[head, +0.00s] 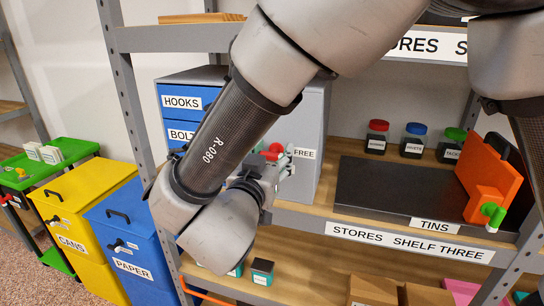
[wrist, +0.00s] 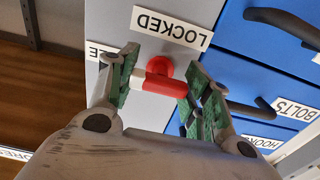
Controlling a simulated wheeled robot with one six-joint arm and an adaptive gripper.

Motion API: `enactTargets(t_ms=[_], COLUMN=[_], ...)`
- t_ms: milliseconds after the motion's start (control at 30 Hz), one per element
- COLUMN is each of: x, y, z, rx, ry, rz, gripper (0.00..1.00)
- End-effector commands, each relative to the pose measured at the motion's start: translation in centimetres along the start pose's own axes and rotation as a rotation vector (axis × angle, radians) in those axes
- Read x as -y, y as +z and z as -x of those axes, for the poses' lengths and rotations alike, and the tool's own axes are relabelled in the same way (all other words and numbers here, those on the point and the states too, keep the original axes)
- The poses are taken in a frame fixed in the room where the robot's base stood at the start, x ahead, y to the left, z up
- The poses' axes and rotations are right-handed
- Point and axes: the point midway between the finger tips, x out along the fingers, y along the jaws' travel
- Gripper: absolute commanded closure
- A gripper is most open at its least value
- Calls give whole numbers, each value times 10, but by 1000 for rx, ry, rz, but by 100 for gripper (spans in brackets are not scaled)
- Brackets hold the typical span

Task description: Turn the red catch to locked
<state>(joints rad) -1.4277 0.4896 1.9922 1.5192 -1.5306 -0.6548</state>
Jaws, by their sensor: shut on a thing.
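The red catch (wrist: 158,78) is on the grey side of the steel chest, with a round red hub and a lever whose white end points left in the wrist view. Its red part also shows in the head view (head: 272,152). My gripper (wrist: 160,90) is shut on the catch, with green-padded fingers at either side of the lever. The LOCKED label (wrist: 168,26) is upside down just above the catch in the wrist view. The FREE label (head: 304,153) is right of the catch in the head view; only its end shows in the wrist view.
Blue drawers marked HOOKS (head: 182,102) and BOLTS (wrist: 292,108) adjoin the grey side, with dark handles standing out.

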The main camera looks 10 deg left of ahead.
Motion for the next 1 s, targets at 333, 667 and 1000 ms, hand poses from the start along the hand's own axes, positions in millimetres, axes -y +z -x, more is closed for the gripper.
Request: enactTargets(t_ms=[333,667,1000], x=[0,0,0], y=[0,0,0], z=[0,0,0], rx=[0,0,0], ry=[1,1,1], rz=[-120,-407,-731], gripper=[75,75,75])
